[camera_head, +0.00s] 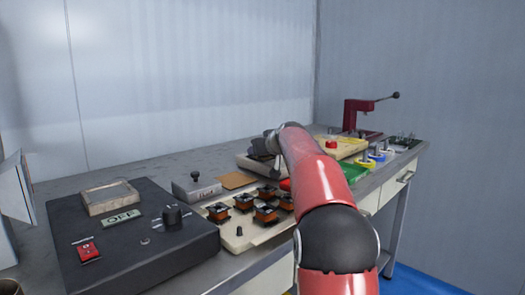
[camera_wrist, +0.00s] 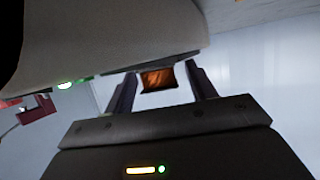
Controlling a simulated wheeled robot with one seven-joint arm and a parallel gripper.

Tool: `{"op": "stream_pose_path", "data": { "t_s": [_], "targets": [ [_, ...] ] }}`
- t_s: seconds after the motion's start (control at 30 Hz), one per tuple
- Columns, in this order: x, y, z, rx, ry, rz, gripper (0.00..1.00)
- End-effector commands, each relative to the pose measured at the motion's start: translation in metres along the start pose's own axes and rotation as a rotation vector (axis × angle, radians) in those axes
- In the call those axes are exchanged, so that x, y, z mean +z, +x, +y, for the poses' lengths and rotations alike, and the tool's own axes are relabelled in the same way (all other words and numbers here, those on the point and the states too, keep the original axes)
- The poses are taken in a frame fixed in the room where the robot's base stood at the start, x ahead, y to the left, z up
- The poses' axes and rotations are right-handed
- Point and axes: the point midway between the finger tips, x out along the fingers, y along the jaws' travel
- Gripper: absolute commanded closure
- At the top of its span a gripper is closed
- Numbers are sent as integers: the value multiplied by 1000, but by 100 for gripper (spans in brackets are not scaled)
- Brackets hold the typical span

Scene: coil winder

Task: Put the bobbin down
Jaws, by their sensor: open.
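In the wrist view a copper-brown bobbin (camera_wrist: 158,79) with dark edges shows between the two fingers of my gripper (camera_wrist: 161,88). The fingers are apart, with a visible gap on each side of the bobbin. A large grey-beige surface covers the upper part of that view, and I cannot tell what carries the bobbin. In the head view my red arm reaches over the bench, and the gripper at its far end is mostly hidden. Several copper-wound bobbins (camera_head: 265,213) with black flanges stand on a cream tray (camera_head: 236,243) left of my arm.
A black control box (camera_head: 150,262) with a knob and red switch stands at the front left of the bench. A small grey block with a knob (camera_head: 196,190) is behind the tray. A green tray (camera_head: 354,173) and a dark red press (camera_head: 352,115) are at the right.

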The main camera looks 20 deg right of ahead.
Motion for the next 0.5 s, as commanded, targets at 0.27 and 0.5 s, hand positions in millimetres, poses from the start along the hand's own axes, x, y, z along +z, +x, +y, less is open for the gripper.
{"op": "stream_pose_path", "data": {
  "t_s": [0.27, 0.5],
  "targets": [
    [-2, -16, 1, 3, 0, 3, 44],
    [0, -68, 0, 2, 0, 3, 44]
  ]
}}
